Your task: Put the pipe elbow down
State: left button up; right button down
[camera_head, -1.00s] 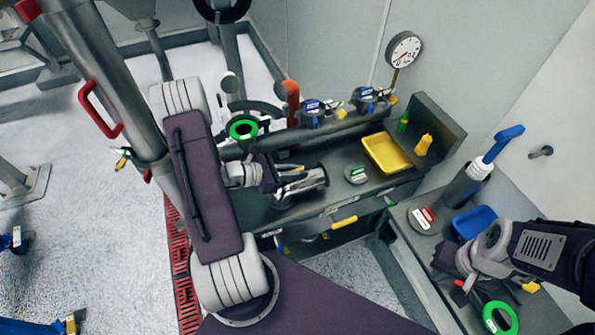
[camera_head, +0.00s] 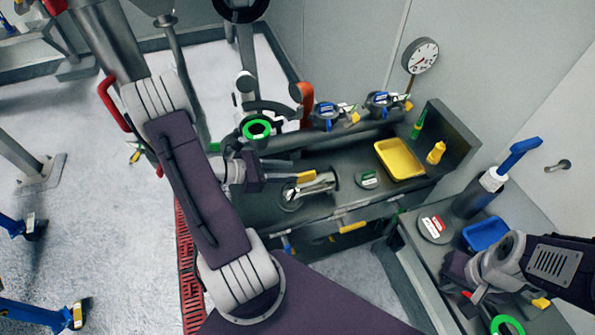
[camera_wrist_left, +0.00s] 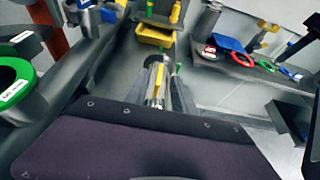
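The pipe elbow (camera_head: 322,183) is a shiny silver tube lying low over the dark bench (camera_head: 350,200) in the head view. A silver tube, apparently the elbow, also shows in the left wrist view (camera_wrist_left: 152,88), partly hidden by my wrist.
A yellow tray (camera_head: 399,158) and a yellow bottle (camera_head: 435,153) stand at the bench's right end. A green ring (camera_head: 257,128) and blue-faced fittings (camera_head: 327,115) line the back rail. A blue tray (camera_head: 486,233) and a dark cylinder with a blue handle (camera_head: 480,193) stand on the right bench.

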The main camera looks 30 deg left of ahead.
pick_arm(q)
jog(key=s+d+m+g+y, duration=0.3)
jog(key=d+m, duration=0.3)
jog(key=m, duration=0.7)
jog(key=s+d+m+g+y, duration=0.4)
jog(key=d+m+g+y, duration=0.1)
jog(key=m, duration=0.9)
jog(key=shift+s+d+r+m+g+y, duration=0.15)
jog(key=shift+d+m+g+y, duration=0.2)
jog(key=shift+g, duration=0.25)
jog(key=shift+d, duration=0.2)
